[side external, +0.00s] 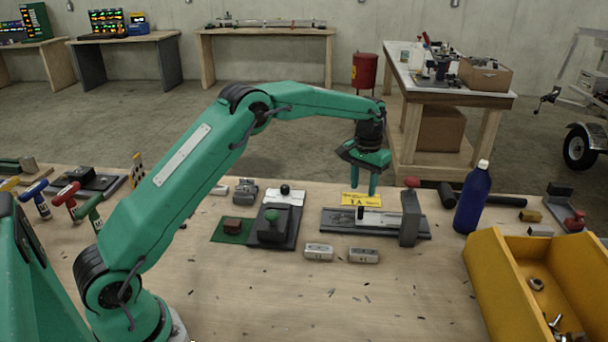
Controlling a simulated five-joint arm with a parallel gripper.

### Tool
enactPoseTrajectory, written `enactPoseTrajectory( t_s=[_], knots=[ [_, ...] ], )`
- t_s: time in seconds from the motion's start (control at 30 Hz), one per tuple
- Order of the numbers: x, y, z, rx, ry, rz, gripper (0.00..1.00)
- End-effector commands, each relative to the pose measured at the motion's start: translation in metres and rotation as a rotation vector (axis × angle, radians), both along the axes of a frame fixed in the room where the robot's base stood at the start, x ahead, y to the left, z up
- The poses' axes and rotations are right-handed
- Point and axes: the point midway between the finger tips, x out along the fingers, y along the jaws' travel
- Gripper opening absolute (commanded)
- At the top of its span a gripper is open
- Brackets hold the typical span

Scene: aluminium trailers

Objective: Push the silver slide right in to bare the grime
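The silver slide (385,219) is a pale flat bar with a black knob (361,213) near its left end. It lies on a dark grey rail base (335,224), with its right end at a grey upright block (409,222) with a red top. My gripper (364,190) points down behind the slide's left part, over the yellow label (361,199) marked 1A. Its two green fingers stand apart with nothing between them. It looks clear of the knob; its exact height is hard to tell. I cannot make out any grime.
Two small metal blocks (319,252) (364,256) lie in front. A blue bottle (472,200) and a yellow bin (490,265) stand to the right. The bench front is mostly clear apart from scattered bits.

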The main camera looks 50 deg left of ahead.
Motion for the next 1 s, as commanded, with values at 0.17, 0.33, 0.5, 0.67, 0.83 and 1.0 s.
enactPoseTrajectory(
  t_s=[0.17, 0.33, 0.5, 0.67, 0.83, 1.0],
  knots=[
    [0.0, -0.0001, -0.0003, 0.0, 0.0, -0.01, 0.38],
    [-0.0001, -0.0004, -0.0007, 0.0, 0.001, -0.094, 0.38],
    [-0.0003, -0.0012, -0.0012, 0.0, 0.002, -0.245, 0.38],
    [-0.0004, -0.0017, -0.0015, 0.0, 0.003, -0.36, 0.38],
    [-0.0003, -0.0018, -0.0016, 0.001, 0.003, -0.397, 0.38],
    [-0.0004, -0.0018, -0.004, 0.0, 0.004, -0.396, 0.38]
  ],
)
